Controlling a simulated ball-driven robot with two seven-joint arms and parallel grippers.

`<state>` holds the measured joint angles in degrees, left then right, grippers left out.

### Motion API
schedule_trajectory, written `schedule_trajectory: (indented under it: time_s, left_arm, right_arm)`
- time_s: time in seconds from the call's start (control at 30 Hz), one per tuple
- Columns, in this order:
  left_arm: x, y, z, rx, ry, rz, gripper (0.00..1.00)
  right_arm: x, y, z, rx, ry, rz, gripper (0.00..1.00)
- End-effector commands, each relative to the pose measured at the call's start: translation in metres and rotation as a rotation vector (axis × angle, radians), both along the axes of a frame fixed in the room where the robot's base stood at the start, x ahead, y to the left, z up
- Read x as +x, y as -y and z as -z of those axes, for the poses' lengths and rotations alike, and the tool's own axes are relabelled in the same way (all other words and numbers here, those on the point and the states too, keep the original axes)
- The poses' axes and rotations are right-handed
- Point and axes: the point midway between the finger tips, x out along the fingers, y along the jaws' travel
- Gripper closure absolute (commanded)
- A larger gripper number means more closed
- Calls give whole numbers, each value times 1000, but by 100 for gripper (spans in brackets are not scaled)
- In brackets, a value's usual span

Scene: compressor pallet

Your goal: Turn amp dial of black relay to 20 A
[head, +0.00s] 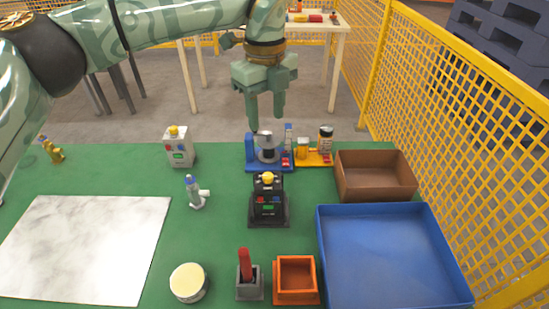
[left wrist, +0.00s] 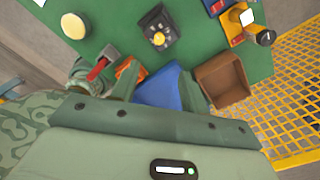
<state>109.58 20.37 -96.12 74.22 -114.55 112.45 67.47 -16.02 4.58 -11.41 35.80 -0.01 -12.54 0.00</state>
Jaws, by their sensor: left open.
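The black relay (head: 268,205) stands upright on a dark base near the middle of the green table. A yellow dial (head: 267,178) sits on its top, and small red and green marks show on its front. The dial's setting is too small to read. The left wrist view also shows the relay (left wrist: 150,22) with its yellow dial (left wrist: 158,39). My left gripper (head: 266,112) is open and empty, fingers pointing down. In the head view it appears above and beyond the relay, over the blue fixture, apart from the dial. My right gripper is not in view.
A light grey unit with a yellow knob (head: 180,150) stands back left. The blue fixture (head: 254,152) stands behind the relay. A brown box (head: 375,182) and blue tray (head: 330,265) lie right. An orange box (head: 278,290) and red-handled grey block (head: 249,285) stand in front.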

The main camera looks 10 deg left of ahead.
Motion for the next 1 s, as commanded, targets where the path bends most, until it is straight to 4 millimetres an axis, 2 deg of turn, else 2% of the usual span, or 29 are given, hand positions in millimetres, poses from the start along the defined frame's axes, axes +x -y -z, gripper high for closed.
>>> schedule_trajectory:
  time_s: [0.17,0.27,0.4,0.6,0.8,1.0]
  left_arm:
    - [-1,0,32,-1,-7,3,55]
    - [-1,0,58,-1,-7,3,55]
    - [-1,0,95,-1,-7,3,55]
    - [-1,0,137,-1,-5,4,55]
    - [-1,1,158,-2,-3,3,55]
    - [-1,1,161,-2,0,3,55]
  right_arm:
    - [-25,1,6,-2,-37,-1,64]
    - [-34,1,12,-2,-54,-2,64]
    - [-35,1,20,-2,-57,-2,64]
    - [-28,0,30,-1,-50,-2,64]
    - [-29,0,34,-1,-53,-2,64]
    - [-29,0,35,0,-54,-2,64]
